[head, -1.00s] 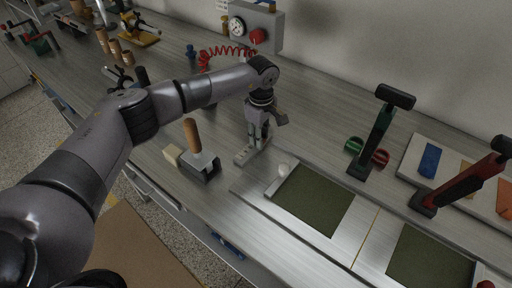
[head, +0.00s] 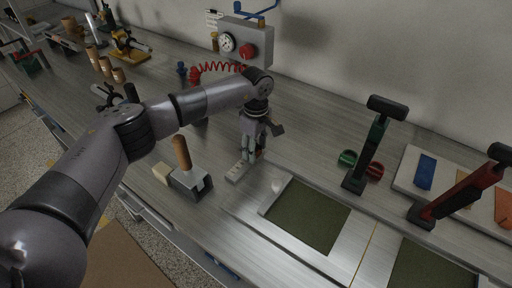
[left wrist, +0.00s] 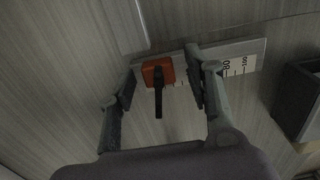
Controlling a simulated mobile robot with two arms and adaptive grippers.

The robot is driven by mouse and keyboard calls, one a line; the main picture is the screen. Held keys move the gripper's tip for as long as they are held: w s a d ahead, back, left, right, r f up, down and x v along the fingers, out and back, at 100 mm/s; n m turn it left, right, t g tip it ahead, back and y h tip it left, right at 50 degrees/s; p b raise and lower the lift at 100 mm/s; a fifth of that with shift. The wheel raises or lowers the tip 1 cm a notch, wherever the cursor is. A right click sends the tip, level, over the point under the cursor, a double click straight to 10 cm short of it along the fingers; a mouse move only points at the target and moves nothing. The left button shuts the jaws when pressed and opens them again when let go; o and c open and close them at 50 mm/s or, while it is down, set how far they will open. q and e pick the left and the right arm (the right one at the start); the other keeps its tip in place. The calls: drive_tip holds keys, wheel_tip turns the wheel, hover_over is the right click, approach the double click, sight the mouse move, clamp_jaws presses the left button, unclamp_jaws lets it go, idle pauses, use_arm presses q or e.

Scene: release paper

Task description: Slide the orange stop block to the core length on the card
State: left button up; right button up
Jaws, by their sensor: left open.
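The orange stop block (left wrist: 158,72) sits on a pale metal rail (left wrist: 257,47) with a printed number scale, seen in the left wrist view. A dark lever or pin sticks out from the block. My left gripper (left wrist: 164,64) is open, with one finger on each side of the block; the right finger has a visible gap to it. In the head view my left gripper (head: 249,154) points down at the rail (head: 236,174), and only a small reddish bit of the block shows behind the fingers. My right gripper is out of view.
A grey block with a wooden-handled tool (head: 183,153) stands just left of the rail. A metal plate with dark green panels (head: 309,215) lies to the right. Upright green (head: 367,155) and red (head: 460,190) handled levers stand beyond. A grey gauge box (head: 246,42) is behind.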

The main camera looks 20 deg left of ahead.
use_arm(q)
drive_tip(key=shift+r, duration=0.1)
wheel_tip(320, 180, up, 12)
drive_tip(key=shift+f, duration=0.1)
idle(0.4)
